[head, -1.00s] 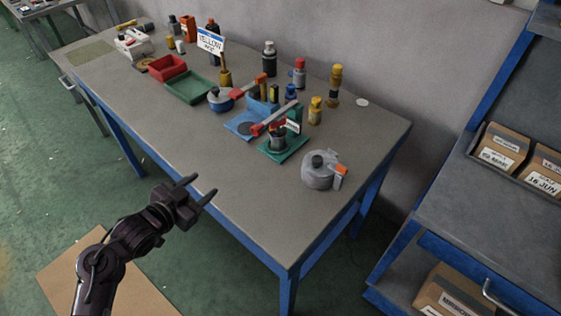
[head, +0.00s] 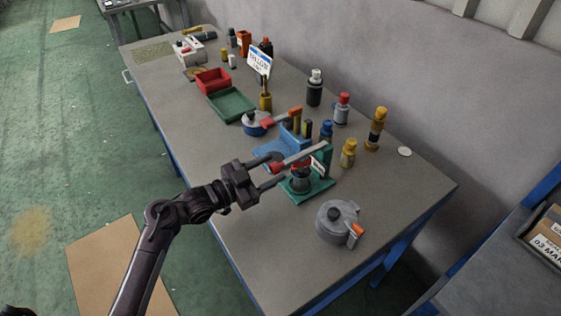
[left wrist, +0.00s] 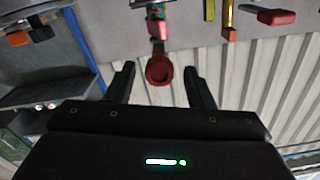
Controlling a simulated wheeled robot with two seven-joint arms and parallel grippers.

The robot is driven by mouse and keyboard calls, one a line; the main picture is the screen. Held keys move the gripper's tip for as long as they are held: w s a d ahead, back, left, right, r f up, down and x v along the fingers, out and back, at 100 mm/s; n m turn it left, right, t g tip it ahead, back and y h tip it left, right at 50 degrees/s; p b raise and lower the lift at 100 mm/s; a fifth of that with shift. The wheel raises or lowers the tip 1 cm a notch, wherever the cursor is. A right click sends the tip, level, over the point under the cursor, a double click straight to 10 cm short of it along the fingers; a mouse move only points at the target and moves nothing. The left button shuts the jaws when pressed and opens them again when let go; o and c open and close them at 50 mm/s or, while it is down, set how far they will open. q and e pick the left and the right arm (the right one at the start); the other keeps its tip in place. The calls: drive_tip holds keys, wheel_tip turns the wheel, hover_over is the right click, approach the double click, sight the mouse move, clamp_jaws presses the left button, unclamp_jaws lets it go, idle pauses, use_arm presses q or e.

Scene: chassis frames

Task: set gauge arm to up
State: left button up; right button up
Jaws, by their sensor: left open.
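The gauge stands on a green base (head: 318,190) on the near right part of the table, with a dark round body and a green upright carrying a small white label. Its light grey arm (head: 306,156) reaches from the upright to the left, towards me, ending in a red tip (head: 277,168). My left gripper (head: 276,170) is open at this red end, a finger on either side in the picture. In the left wrist view the red ring-like tip (left wrist: 159,71) shows between the open fingers (left wrist: 160,78); contact cannot be told. My right gripper is not in view.
A blue base (head: 283,153) with a red-ended arm stands just behind. A grey round pot (head: 336,222) with an orange tab is to the right. Several bottles, a red bin (head: 213,80) and a green tray (head: 231,105) stand farther back. The near table edge is clear.

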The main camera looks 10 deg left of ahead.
sight(300, 156)
use_arm(q)
drive_tip(key=x, duration=0.3)
drive_tip(key=shift+w+d, duration=0.15)
clamp_jaws()
